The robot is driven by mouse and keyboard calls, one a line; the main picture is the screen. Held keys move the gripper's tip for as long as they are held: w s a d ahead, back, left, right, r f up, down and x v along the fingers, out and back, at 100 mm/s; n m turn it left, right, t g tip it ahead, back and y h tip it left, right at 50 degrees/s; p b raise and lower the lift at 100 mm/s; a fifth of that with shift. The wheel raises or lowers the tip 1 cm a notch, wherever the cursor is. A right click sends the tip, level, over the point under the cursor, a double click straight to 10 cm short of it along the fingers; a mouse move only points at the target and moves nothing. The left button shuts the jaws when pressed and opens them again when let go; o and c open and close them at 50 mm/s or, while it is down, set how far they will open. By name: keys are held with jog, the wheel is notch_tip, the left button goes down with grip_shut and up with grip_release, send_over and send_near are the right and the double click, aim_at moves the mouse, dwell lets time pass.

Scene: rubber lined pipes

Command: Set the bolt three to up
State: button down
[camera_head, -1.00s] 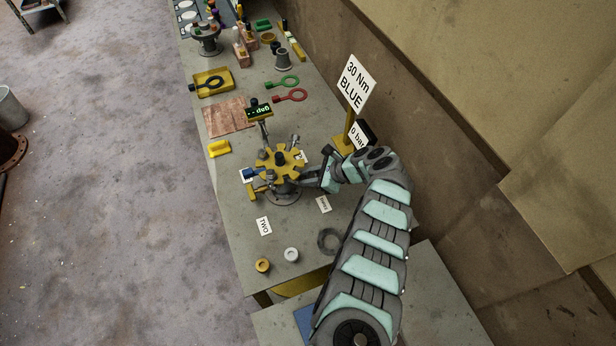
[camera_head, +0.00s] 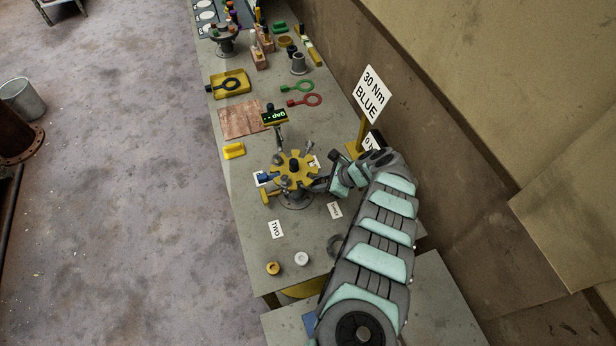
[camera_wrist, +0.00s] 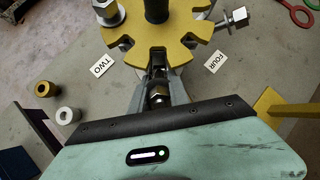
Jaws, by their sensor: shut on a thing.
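A yellow notched disc (camera_head: 283,172) with a dark centre post sits on a round grey flange (camera_head: 297,202); the disc also fills the top of the wrist view (camera_wrist: 185,42). Bolts with nuts surround it, such as one at left (camera_wrist: 106,12) and one at right (camera_wrist: 238,17) in the wrist view. My gripper (camera_head: 322,184) is at the disc's right side. In the wrist view its fingers (camera_wrist: 158,88) are shut on a bolt (camera_wrist: 158,93) at the disc's near edge, between the TWO and FOUR cards. The fingers hide much of this bolt; I cannot tell its tilt.
Card TWO (camera_head: 276,229) and another card (camera_head: 335,210) lie near the flange. A sign reading "30 Nm BLUE" (camera_head: 371,94) stands behind my wrist. A green display (camera_head: 275,117) rises behind the disc. A brass ring (camera_head: 273,268) and white ring (camera_head: 302,259) lie in front.

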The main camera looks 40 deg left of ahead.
jog(key=c, duration=1.5)
grip_release()
jog(key=shift+o, duration=0.2)
jog(key=v, duration=1.1)
